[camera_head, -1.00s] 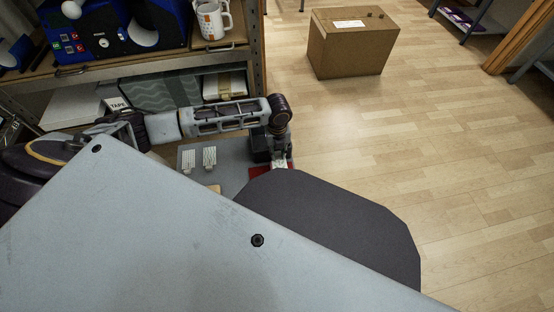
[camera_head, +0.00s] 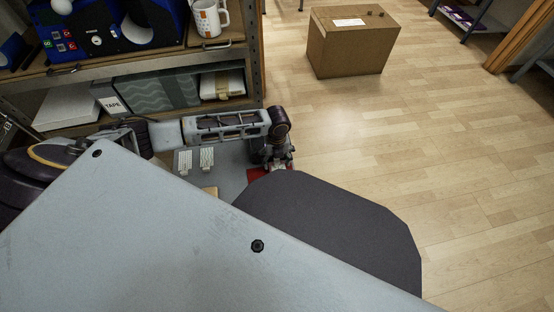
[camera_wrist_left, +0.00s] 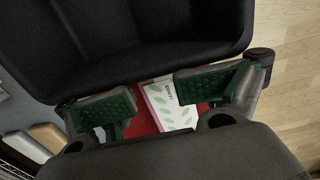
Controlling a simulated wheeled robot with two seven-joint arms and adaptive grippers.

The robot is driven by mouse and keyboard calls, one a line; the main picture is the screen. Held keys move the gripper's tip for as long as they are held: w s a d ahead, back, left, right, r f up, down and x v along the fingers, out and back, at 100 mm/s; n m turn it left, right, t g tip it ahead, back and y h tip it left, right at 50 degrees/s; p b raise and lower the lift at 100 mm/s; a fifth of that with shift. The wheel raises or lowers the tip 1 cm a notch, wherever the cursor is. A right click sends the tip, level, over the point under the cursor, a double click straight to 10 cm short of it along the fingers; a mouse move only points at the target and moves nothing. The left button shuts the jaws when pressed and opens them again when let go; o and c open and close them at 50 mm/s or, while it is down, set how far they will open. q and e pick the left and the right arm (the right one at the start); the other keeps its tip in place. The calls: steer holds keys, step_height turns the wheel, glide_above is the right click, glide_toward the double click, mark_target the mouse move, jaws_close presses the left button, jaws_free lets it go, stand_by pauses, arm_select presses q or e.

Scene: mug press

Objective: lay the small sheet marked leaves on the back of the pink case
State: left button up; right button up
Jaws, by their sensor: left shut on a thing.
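My left gripper (camera_head: 279,164) reaches down from the left arm over a red surface (camera_head: 255,174). In the left wrist view its green-padded fingers (camera_wrist_left: 151,98) stand on either side of a white sheet (camera_wrist_left: 176,112) with green leaf marks and small lettering. I take the sheet as held by the gripper, though the exact contact is hidden by the pads. A pale pink strip shows along the sheet's left edge; I cannot tell if it belongs to the sheet. The red surface (camera_wrist_left: 142,122) lies below. I cannot make out a pink case. My right gripper is not in view.
A grey worktop (camera_head: 234,160) carries white slotted pieces (camera_head: 207,158) left of the gripper. Behind is a shelf with a blue machine (camera_head: 90,35), a mug (camera_head: 208,18) and boxes. My dark and grey body parts hide the foreground. A cardboard box (camera_head: 352,42) stands on open floor.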

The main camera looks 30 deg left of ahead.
arm_select(q)
steer(key=shift+s+r, duration=0.15)
steer(key=shift+r, duration=0.1)
steer(key=c, duration=0.7)
steer(key=o, duration=0.5)
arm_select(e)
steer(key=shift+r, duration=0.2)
arm_select(q)
steer(key=shift+o, duration=0.2)
steer(key=shift+r, duration=0.2)
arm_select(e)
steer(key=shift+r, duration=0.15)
arm_select(q)
steer(key=shift+r+p, duration=0.4)
steer(key=shift+r, duration=0.1)
step_height(320, 180, up, 11)
steer(key=p, duration=0.4)
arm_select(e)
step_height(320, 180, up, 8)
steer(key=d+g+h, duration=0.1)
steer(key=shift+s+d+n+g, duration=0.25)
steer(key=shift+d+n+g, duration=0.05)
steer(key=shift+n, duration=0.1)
arm_select(q)
steer(key=shift+f, duration=0.1)
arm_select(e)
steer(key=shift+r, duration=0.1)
